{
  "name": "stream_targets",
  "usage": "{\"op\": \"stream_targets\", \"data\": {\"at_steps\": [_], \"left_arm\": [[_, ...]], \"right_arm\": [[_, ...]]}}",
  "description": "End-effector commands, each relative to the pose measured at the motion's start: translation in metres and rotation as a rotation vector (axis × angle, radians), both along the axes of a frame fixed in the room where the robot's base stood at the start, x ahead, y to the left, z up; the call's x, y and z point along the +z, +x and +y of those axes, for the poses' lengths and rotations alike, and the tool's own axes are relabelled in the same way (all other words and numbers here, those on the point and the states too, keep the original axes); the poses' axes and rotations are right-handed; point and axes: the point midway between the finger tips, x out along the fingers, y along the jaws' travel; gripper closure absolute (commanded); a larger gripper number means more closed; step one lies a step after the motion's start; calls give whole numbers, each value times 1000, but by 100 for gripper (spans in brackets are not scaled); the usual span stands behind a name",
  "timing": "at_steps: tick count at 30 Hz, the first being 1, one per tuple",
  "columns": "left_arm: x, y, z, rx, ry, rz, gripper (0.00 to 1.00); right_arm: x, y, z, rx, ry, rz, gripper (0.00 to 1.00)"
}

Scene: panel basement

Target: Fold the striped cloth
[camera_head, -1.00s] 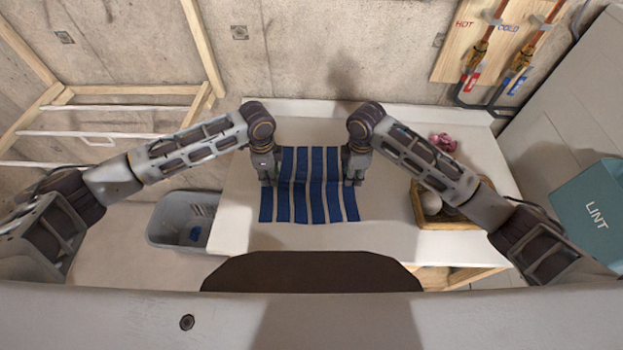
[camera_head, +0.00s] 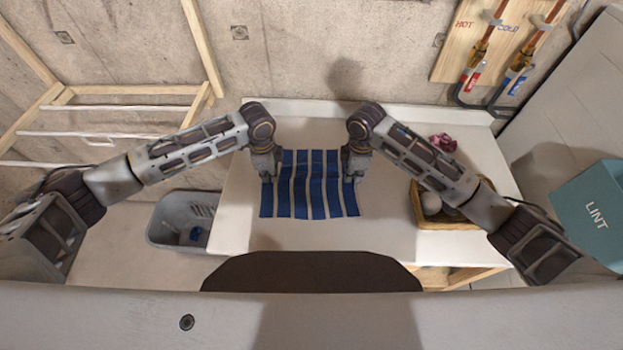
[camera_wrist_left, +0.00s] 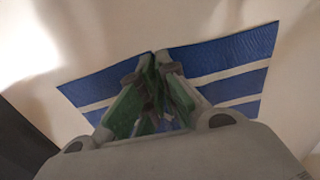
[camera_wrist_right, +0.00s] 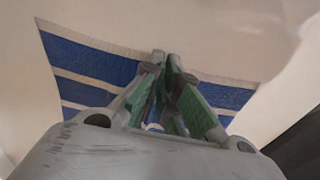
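The striped cloth (camera_head: 316,200), blue with pale stripes, lies spread on the white tabletop, its stripes running away from me in the head view. My left gripper (camera_head: 267,178) is at its left edge, and my right gripper (camera_head: 352,178) is at its right edge, both about midway along. In the left wrist view the fingers (camera_wrist_left: 158,54) are drawn together at the cloth's edge (camera_wrist_left: 235,55). In the right wrist view the fingers (camera_wrist_right: 166,58) are likewise together at the opposite edge (camera_wrist_right: 95,62). Both seem to pinch the cloth; the pinched parts are hidden between the fingers.
The white table (camera_head: 380,240) is bare in front of the cloth. A wooden-rimmed tray (camera_head: 455,225) with a pale round item stands right, partly under my right arm. A grey basket (camera_head: 165,222) is left of the table; a teal LINT box (camera_head: 590,205) is far right.

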Motion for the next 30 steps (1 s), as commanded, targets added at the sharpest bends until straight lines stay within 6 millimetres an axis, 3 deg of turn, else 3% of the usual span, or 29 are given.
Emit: {"op": "stream_targets", "data": {"at_steps": [8,30], "left_arm": [[1,-1,1,0,3,4,100],[27,0,0,0,1,1,100]], "right_arm": [[1,-2,-1,0,-3,5,100],[26,0,0,0,-1,1,100]]}}
